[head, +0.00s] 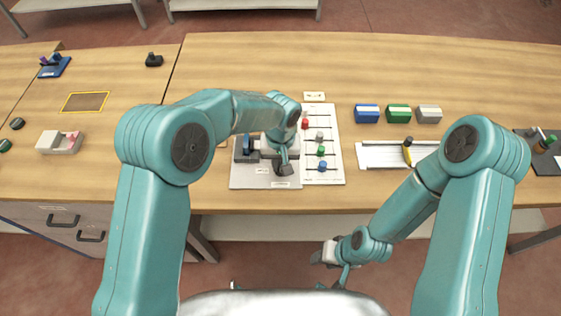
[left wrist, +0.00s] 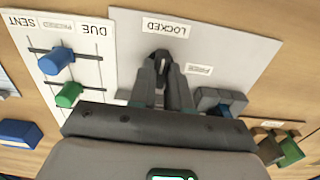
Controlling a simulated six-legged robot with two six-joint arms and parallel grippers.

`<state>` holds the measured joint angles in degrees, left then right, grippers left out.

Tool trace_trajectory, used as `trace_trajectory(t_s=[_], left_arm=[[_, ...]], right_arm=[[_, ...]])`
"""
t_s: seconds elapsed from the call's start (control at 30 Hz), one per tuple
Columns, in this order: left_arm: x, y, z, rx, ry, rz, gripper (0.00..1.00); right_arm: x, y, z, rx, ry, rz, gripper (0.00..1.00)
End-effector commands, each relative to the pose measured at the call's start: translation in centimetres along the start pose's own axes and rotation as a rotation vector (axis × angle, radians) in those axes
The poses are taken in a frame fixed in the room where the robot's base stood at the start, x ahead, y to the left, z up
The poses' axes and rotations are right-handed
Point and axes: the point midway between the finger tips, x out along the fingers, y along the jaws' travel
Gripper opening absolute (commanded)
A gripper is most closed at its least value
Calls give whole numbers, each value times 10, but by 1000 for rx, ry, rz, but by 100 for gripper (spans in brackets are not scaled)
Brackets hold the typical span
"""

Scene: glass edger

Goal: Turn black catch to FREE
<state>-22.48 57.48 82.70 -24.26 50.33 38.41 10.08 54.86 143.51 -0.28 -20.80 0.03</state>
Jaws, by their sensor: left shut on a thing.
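The black catch (left wrist: 163,57) sits on a grey plate (left wrist: 225,42) in the left wrist view. My left gripper (left wrist: 163,75) is shut on it, one finger on each side. The LOCKED label (left wrist: 167,28) lies just beyond the catch and the FREE label (left wrist: 198,70) lies to its right. The catch's visible end lies toward LOCKED; its lower part is hidden by the fingers. In the head view my left gripper (head: 284,168) is over the grey plate (head: 240,179) near the table's front edge. My right gripper (head: 328,256) hangs off the table's front; its jaws are unclear.
A white board (head: 336,160) with coloured sliders stands right of the plate. Blue (head: 367,114), green (head: 399,114) and grey (head: 429,114) boxes stand farther right, behind a white tray (head: 375,157) with a yellow-and-black item (head: 408,153). The back of the table is mostly clear.

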Motion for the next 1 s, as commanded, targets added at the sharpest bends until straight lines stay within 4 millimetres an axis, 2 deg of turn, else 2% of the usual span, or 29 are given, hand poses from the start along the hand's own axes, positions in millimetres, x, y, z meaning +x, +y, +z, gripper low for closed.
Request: trace_trajectory(t_s=[0.27, 1.0], left_arm=[[0, 0, 0, 145, 0, -1, 0], [-2, 0, -1, 838, 2, -1, 0]], right_arm=[[10, 4, 0, 0, 0, 0, 43], [29, 10, -1, 0, 0, 0, 43]])
